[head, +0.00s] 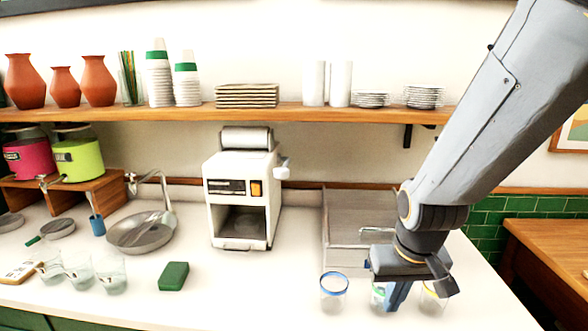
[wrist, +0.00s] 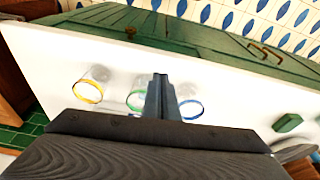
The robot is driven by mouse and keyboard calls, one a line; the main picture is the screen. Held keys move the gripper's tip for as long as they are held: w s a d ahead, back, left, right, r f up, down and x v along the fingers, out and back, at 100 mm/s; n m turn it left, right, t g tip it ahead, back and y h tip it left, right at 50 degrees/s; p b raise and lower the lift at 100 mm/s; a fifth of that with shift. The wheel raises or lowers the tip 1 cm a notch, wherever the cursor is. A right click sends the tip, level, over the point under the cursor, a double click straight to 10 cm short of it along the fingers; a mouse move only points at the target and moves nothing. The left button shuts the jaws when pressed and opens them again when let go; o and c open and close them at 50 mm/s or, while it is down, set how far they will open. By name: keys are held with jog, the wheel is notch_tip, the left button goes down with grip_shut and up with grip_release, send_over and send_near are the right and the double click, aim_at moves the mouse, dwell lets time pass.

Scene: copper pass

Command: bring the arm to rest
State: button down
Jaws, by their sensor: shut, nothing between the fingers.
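My gripper (head: 388,298) hangs from my arm on the right of the head view, pointing down over the white counter (head: 220,305). Its fingers are shut with nothing between them, and they also show in the wrist view (wrist: 160,85). It is close to three clear glasses with coloured rims. The blue-rimmed glass (head: 333,295) is left of the fingers in the head view. The green-rimmed glass (head: 378,298) is partly hidden behind them. The yellow-rimmed glass (head: 432,301) is to the right. I cannot tell whether the fingers touch the green-rimmed glass.
A grey metal box (head: 352,225) stands behind the glasses. A white machine (head: 243,195) stands mid-counter, with a green sponge (head: 173,276) in front. Several plain glasses (head: 80,268) and a sink (head: 140,232) are at the left. A shelf (head: 230,113) with crockery runs above.

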notch_tip(320, 180, down, 9)
jog(key=s+g+b, duration=0.1)
jog(key=b, duration=0.6)
jog(key=shift+r, duration=0.15)
jog(key=shift+a, duration=0.1)
dwell(0.3)
